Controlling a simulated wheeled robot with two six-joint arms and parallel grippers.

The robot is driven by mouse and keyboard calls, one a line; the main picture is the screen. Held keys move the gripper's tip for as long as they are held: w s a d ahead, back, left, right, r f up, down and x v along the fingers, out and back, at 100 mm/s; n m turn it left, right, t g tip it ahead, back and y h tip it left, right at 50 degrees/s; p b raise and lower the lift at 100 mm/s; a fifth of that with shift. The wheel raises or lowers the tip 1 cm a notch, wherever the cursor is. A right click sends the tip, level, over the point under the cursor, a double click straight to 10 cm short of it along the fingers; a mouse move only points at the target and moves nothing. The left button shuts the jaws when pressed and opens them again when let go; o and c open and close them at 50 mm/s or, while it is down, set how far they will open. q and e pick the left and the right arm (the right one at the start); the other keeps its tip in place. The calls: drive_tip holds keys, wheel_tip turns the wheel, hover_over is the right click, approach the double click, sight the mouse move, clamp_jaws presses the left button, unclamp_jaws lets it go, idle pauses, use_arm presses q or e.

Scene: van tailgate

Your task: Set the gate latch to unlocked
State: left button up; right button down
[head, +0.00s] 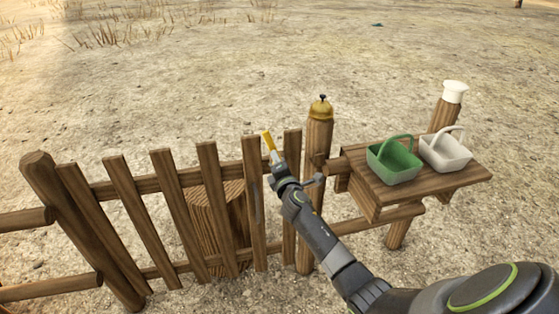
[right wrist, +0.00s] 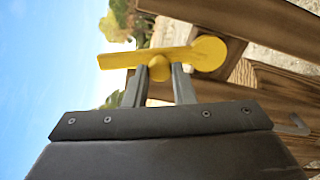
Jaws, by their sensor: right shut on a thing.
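The yellow gate latch (head: 268,140) stands up, leaning slightly left, near the top of the wooden gate's right end. My right gripper (head: 275,158) reaches it from below in the head view and partly hides it. In the right wrist view the latch shows as a flat yellow bar with a round disc (right wrist: 209,53) at its right end. The two fingers of my right gripper (right wrist: 160,78) are shut on the small knob (right wrist: 160,66) of the latch. The gate (head: 205,155) stands between wooden posts. My left gripper is not in view.
Right of the gate a post (head: 318,135) carries a brass bell (head: 320,107). Beyond it a wooden shelf (head: 450,181) holds a green basket (head: 393,165) and a white basket (head: 445,153). A white cup-like thing (head: 454,92) tops another post. A stump (head: 215,215) stands behind the gate.

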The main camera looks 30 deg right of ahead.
drive_tip(key=shift+a, duration=0.1)
idle(0.4)
drive_tip(key=c, duration=1.2)
unclamp_jaws()
drive_tip(key=p+v, duration=0.2)
drive_tip(key=v, duration=1.5)
drive_tip(key=shift+s, duration=0.2)
drive_tip(key=shift+f, duration=0.1)
